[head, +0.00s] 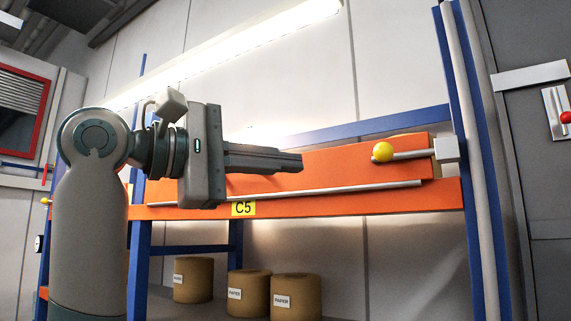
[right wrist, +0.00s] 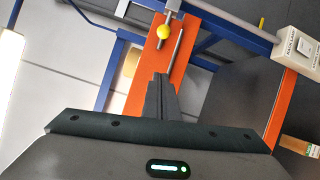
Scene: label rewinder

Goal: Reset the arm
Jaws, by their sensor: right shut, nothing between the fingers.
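A pale rod with a yellow ball (head: 382,152) on its free end reaches left from a white block (head: 447,149) at the right of the orange panel (head: 340,168). The rod lies close to level. My right gripper (head: 300,160) is shut and empty, left of the ball and apart from it in the head view, its fingers pointing right. In the right wrist view, the shut fingers (right wrist: 160,80) point up the picture toward the yellow ball (right wrist: 165,32), with a gap between. My left gripper is not in view.
The panel sits on a rack with an orange beam (head: 300,204) and blue posts. A pale bar (head: 290,194) runs along the panel's lower part. Paper rolls (head: 296,296) stand below. A white switch box (right wrist: 300,40) is at the upper right of the wrist view.

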